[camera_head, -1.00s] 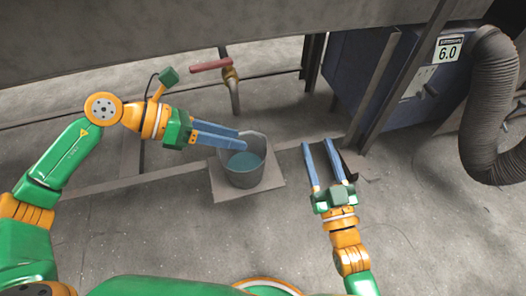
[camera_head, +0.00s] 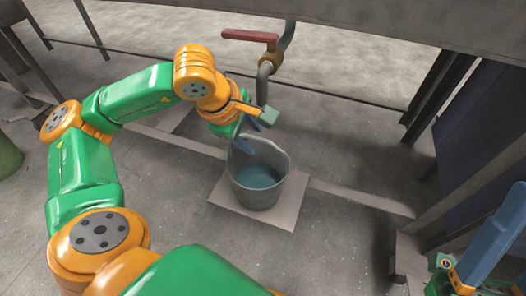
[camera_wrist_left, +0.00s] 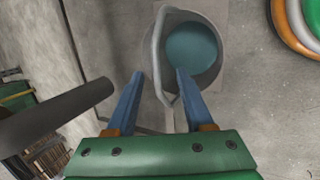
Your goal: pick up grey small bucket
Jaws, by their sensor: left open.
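The grey small bucket (camera_head: 258,190) stands upright on a square plate (camera_head: 289,212) on the floor, with blue-green liquid inside. Its raised handle shows at the rim. In the left wrist view the bucket (camera_wrist_left: 216,75) is ahead, and its handle (camera_wrist_left: 158,62) lies across the space between the fingertips. My left gripper (camera_head: 245,140) is at the bucket's upper left rim; it also shows in the left wrist view (camera_wrist_left: 160,75), fingers apart and open on either side of the handle, not closed on it. My right gripper (camera_head: 495,235) is at the lower right edge, partly cut off.
A pipe with a red valve handle (camera_head: 249,35) and brass fitting rises behind the bucket. A metal frame and a dark blue cabinet (camera_head: 485,140) stand at the right. A low floor rail runs behind the plate. Floor in front is clear.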

